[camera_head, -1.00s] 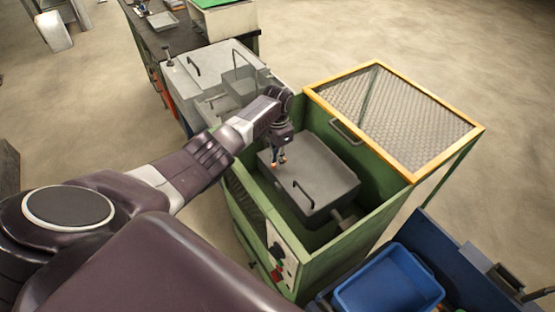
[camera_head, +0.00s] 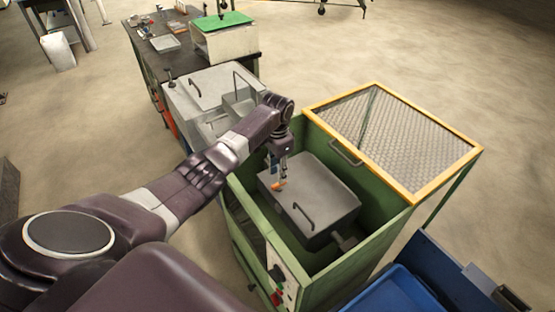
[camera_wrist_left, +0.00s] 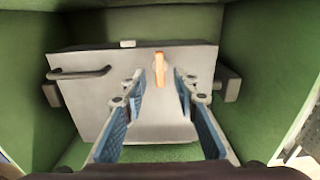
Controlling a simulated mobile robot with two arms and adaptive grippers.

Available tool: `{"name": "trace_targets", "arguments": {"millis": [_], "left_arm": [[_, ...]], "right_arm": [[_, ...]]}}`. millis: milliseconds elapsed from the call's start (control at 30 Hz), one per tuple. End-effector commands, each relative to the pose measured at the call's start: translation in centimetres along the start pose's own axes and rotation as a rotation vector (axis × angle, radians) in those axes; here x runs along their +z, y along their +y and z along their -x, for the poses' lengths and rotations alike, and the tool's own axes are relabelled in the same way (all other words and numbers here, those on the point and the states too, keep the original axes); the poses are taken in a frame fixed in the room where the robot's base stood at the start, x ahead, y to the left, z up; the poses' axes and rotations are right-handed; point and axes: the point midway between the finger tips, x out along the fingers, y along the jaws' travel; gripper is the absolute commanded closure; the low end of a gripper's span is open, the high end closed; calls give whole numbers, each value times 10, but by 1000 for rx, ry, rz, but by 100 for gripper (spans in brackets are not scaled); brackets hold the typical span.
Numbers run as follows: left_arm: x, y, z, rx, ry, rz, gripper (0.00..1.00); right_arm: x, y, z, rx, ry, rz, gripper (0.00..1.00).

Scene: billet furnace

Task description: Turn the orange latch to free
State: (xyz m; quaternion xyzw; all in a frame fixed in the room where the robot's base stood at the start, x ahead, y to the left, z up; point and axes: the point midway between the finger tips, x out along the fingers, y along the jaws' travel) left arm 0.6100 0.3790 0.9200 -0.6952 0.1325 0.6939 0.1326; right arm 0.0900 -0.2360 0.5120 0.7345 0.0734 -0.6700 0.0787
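The orange latch (camera_head: 279,186) is a short bar on the top of a grey box (camera_head: 327,190) inside a green cabinet. In the left wrist view the latch (camera_wrist_left: 160,69) stands nearly upright in the picture, near the box's far edge. My left gripper (camera_head: 276,165) points down just above the latch. In the wrist view its two blue-padded fingers (camera_wrist_left: 158,88) are spread apart, with nothing between them. The latch shows beyond their tips, roughly centred in the gap, and looks clear of both fingers. My right gripper is out of view.
The green cabinet's walls (camera_head: 256,217) surround the box closely. A yellow-framed mesh lid (camera_head: 400,140) stands open at the right. The box has a dark handle (camera_wrist_left: 80,73). A blue bin (camera_head: 400,292) is in front right, and a cluttered bench (camera_head: 150,58) stands behind.

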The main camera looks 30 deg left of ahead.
Motion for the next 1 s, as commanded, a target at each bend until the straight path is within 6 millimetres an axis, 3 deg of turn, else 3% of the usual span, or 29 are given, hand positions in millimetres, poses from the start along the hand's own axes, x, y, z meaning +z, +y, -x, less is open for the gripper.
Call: {"name": "trace_targets", "arguments": {"millis": [200, 400, 1000], "left_arm": [[-1, -1, 47, -2, 3, 0, 72], [0, -1, 70, -1, 1, 1, 72], [0, 0, 74, 0, 0, 1, 72]], "right_arm": [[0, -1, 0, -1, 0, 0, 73], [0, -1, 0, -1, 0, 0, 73], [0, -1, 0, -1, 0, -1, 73]]}}
